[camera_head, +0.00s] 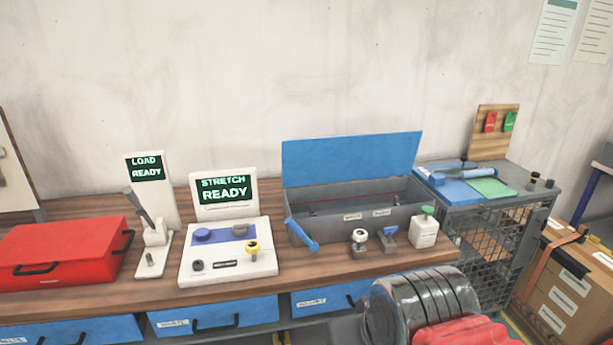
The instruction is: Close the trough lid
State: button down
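The trough (390,223) is a long grey open box on the wooden bench, right of centre. Its blue lid (350,160) stands raised along the back edge, open and leaning slightly back. A dark bar and a thin red line show inside the trough. A blue handle (302,236) sticks out at the trough's front left corner. My gripper is not in view. Dark ribbed and red parts at the bottom right look like parts of my own arm, well in front of the trough and apart from it.
Left are the stretch panel (226,250), a load stand (153,200) and a red case (62,252). A mesh cage (490,245) stands right.

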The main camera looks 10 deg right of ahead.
aim_at(326, 160)
jog(key=k, duration=0.65)
jog(key=z, duration=0.45)
jog(key=i, duration=1.75)
jog(key=u, duration=0.45)
